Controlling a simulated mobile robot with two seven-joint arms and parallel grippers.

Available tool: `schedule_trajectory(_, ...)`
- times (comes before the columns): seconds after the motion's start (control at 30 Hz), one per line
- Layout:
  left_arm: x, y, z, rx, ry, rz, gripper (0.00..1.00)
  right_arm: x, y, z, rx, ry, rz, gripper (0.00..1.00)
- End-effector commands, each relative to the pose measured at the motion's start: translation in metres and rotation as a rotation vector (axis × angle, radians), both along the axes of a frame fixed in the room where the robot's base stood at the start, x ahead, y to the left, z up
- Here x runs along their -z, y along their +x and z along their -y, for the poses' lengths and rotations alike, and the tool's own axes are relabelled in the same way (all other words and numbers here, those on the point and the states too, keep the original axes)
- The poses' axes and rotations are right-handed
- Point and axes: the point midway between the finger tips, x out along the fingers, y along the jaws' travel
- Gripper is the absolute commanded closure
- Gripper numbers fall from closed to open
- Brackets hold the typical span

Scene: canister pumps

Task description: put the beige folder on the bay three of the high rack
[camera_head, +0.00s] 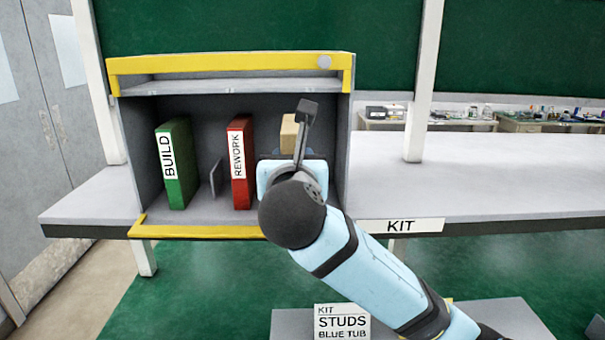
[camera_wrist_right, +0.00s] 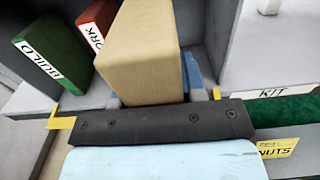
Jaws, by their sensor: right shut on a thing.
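The beige folder (camera_head: 289,132) is inside the right part of the grey rack (camera_head: 230,62), right of the red REWORK folder, and looks upright. My right arm hides its lower part in the head view. In the right wrist view the beige folder (camera_wrist_right: 150,45) fills the upper middle. My right gripper (camera_wrist_right: 156,99) is shut on it, with a finger at each side. Whether the folder touches the rack floor I cannot tell. My left gripper is in neither view.
A green BUILD folder (camera_head: 178,165) stands at the left of the rack, a red REWORK folder (camera_head: 241,162) in the middle. A low grey divider (camera_head: 215,179) stands between them. Something blue (camera_wrist_right: 190,72) shows beside the beige folder. The bench (camera_head: 480,175) on the right is clear.

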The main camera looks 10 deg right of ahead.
Motion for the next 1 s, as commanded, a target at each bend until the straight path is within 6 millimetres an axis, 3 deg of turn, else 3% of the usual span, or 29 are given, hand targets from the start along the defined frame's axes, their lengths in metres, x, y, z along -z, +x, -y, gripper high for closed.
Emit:
schedule_trajectory(0.4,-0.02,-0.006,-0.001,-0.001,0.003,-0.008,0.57,-0.003,0.107,0.022,0.003,0.0,-0.002,0.96)
schedule_trajectory(0.6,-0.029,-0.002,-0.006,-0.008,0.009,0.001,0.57,-0.002,0.151,0.031,0.002,0.0,-0.002,0.96)
schedule_trajectory(0.83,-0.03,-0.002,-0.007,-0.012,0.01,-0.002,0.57,0.002,0.168,0.035,0.001,0.001,-0.001,0.96)
schedule_trajectory(1.0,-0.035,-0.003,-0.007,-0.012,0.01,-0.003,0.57,0.023,0.167,0.035,0.001,0.0,-0.004,0.96)
